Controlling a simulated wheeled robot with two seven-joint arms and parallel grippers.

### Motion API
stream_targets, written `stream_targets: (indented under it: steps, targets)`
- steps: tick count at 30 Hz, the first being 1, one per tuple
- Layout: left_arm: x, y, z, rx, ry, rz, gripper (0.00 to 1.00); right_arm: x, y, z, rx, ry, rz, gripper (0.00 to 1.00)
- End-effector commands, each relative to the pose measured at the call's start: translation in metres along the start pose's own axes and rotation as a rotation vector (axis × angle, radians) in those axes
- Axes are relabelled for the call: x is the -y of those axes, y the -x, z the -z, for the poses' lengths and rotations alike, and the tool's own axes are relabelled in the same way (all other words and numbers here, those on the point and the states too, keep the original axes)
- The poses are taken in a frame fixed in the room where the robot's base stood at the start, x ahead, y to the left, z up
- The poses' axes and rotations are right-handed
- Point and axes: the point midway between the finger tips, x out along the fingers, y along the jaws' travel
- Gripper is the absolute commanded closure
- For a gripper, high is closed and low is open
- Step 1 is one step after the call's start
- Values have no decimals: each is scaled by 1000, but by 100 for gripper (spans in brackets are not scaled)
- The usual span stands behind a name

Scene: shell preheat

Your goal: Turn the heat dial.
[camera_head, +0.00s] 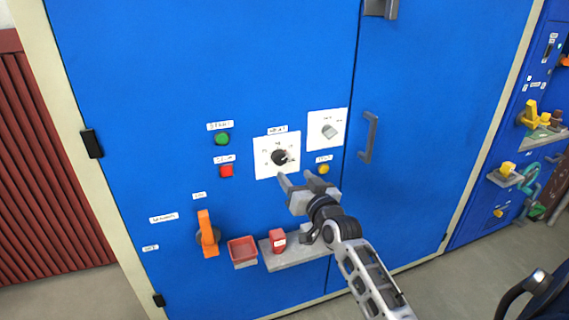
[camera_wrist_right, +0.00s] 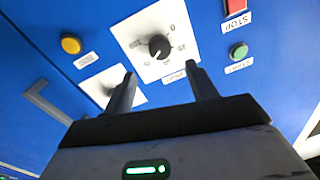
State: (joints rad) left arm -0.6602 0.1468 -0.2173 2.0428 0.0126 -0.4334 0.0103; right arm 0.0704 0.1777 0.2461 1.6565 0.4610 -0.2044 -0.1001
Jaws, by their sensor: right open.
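The heat dial (camera_head: 279,157) is a black knob on a white plate on the blue cabinet front, with a label above it. It also shows in the right wrist view (camera_wrist_right: 159,46), on its scale plate with printed numbers. My right gripper (camera_head: 297,178) is open and empty, just below and right of the dial in the head view. In the right wrist view its two fingers (camera_wrist_right: 160,80) point toward the dial's plate, with the knob beyond and between the tips. The fingers look apart from the knob. My left gripper is not in view.
Near the dial are a green button (camera_head: 222,139), a red button (camera_head: 226,171), a yellow button (camera_head: 323,169) and a grey switch (camera_head: 329,131) on a white plate. An orange handle (camera_head: 207,234), a red tray (camera_head: 243,250) and a grey shelf (camera_head: 292,256) lie below. A door handle (camera_head: 369,138) stands right.

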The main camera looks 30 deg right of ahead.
Motion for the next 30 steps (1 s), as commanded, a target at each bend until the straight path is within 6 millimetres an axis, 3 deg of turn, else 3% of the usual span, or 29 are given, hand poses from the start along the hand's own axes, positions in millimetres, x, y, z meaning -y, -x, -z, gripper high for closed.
stream_targets:
  steps: [3,10,15,24,29,30]
  targets:
    - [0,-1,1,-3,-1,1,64,0,-28,1,-1,1,1,43]
    - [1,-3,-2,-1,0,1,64,0,-64,0,0,2,1,43]
    - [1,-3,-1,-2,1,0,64,1,-76,0,0,1,2,43]
    - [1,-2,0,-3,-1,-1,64,0,-78,-1,1,2,1,43]
    - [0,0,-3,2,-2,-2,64,0,-78,-1,1,2,1,84]
    - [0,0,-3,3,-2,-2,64,0,-78,-1,1,2,1,87]
